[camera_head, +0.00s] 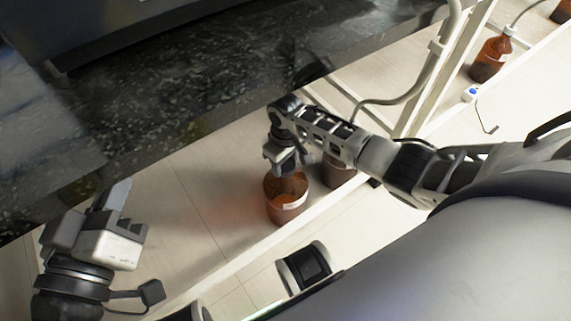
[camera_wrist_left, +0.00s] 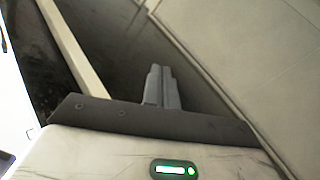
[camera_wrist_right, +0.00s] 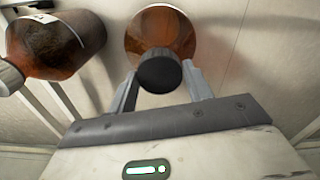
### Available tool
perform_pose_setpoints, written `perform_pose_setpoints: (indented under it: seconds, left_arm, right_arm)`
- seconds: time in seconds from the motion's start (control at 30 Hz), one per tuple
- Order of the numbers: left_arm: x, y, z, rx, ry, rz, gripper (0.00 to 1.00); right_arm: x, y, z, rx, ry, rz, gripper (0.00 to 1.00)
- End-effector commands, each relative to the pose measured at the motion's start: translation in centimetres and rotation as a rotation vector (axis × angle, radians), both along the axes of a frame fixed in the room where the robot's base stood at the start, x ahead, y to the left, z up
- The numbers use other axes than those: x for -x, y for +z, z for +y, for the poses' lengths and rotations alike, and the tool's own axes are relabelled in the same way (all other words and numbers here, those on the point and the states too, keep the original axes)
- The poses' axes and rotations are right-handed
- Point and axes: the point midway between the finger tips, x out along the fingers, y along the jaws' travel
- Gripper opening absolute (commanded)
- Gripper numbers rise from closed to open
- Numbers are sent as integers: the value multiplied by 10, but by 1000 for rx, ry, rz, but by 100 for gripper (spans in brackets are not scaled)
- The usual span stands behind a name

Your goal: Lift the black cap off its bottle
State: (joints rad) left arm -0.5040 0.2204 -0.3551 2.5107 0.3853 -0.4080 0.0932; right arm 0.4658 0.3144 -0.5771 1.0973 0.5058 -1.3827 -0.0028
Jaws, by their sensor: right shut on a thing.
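An amber bottle (camera_head: 287,208) stands on the light surface in the middle of the head view. It also shows at the top of the right wrist view (camera_wrist_right: 160,30). My right gripper (camera_head: 285,168) is directly above this bottle, pointing down. In the right wrist view, its two fingers (camera_wrist_right: 163,88) are on either side of the round black cap (camera_wrist_right: 160,72) and shut on it. The cap overlaps the bottle there; I cannot tell whether it still touches the neck. My left gripper (camera_head: 118,195) is at the lower left, away from the bottle. Its fingers (camera_wrist_left: 161,85) are together and empty.
A second amber bottle (camera_wrist_right: 55,45) with a pale cap (camera_wrist_right: 10,78) stands close beside. More amber bottles stand at the upper right, one by a white frame (camera_head: 492,58). A dark speckled counter (camera_head: 180,90) lies behind. The light surface left of the bottle is clear.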

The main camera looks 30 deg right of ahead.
Motion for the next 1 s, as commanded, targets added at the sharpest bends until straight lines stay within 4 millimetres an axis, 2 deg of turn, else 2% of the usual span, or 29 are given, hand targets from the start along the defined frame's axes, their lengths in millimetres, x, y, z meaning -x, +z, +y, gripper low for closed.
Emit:
perform_pose_setpoints:
  seconds: [0.27,0.43,0.5,0.77,0.9,1.0]
  left_arm:
    - [0,3,0,-2,-2,5,0]
    - [4,3,-1,-15,-9,57,0]
    - [10,-13,-1,-29,-3,148,0]
    - [13,-23,13,-302,30,177,0]
    - [12,-35,19,-375,32,235,0]
    - [12,-44,22,-399,30,286,0]
  right_arm:
    - [0,6,0,0,0,0,29]
    - [0,28,0,-2,0,-2,29]
    - [3,41,1,-1,1,0,29]
    - [53,102,7,-2,3,2,29]
    - [88,113,11,-1,3,4,29]
    - [107,120,13,-1,2,4,29]
